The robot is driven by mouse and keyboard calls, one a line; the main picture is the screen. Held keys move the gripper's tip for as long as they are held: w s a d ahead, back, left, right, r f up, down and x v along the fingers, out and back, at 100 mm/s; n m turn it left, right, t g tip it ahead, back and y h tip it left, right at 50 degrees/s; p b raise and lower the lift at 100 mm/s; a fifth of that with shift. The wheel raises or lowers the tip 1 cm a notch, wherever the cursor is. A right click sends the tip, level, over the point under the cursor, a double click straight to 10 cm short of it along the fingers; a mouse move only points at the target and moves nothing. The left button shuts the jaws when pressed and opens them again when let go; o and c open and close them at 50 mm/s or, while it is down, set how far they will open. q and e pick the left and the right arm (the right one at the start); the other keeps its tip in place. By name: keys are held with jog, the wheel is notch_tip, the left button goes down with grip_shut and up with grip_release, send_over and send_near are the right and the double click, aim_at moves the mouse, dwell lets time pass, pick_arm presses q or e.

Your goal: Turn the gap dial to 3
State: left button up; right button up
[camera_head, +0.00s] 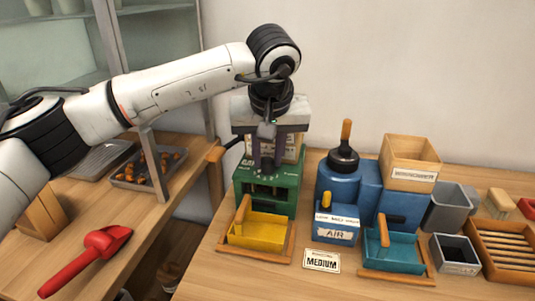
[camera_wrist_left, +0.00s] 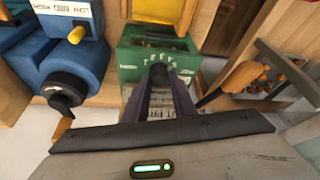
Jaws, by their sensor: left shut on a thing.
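The green machine (camera_head: 268,190) stands at the middle of the table, with a dark round gap dial (camera_wrist_left: 158,74) on its upper front and a row of pale marks around it. My left gripper (camera_head: 267,160) comes down from above with its two dark fingers at the dial. In the left wrist view the fingers close on the dial (camera_wrist_left: 160,82). The number the dial points to is too small to read. My right gripper is not in view.
A yellow tray (camera_head: 258,232) sits before the green machine. To its right are a blue air machine (camera_head: 338,190), a teal tray (camera_head: 393,252) and a wooden hopper (camera_head: 410,155). A "MEDIUM" card (camera_head: 322,260) lies in front. A red scoop (camera_head: 88,258) lies on the left bench.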

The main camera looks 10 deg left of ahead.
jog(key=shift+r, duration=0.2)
pick_arm(q)
jog(key=n+y+p, duration=0.1)
jog(key=n, duration=0.2)
jog(key=shift+d+r+g+p, duration=0.1)
jog(key=shift+r+g+p, duration=0.05)
jog(key=shift+g+p, duration=0.2)
jog(key=n+g+y+p, duration=0.1)
jog(key=n+p, duration=0.1)
jog(key=n, duration=0.2)
jog(key=shift+w+d, duration=0.1)
jog(key=shift+w, duration=0.05)
jog(key=n+g+p, duration=0.1)
jog(key=n+p, duration=0.1)
jog(key=n, duration=0.1)
jog(key=shift+w+y, duration=0.1)
jog(key=shift+y, duration=0.3)
jog(key=shift+n+g+p, duration=0.25)
jog(key=shift+n+p, duration=0.3)
jog(key=shift+n, duration=0.15)
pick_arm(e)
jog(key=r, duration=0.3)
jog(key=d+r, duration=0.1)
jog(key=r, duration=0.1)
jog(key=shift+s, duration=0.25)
pick_arm(q)
jog(key=o, duration=1)
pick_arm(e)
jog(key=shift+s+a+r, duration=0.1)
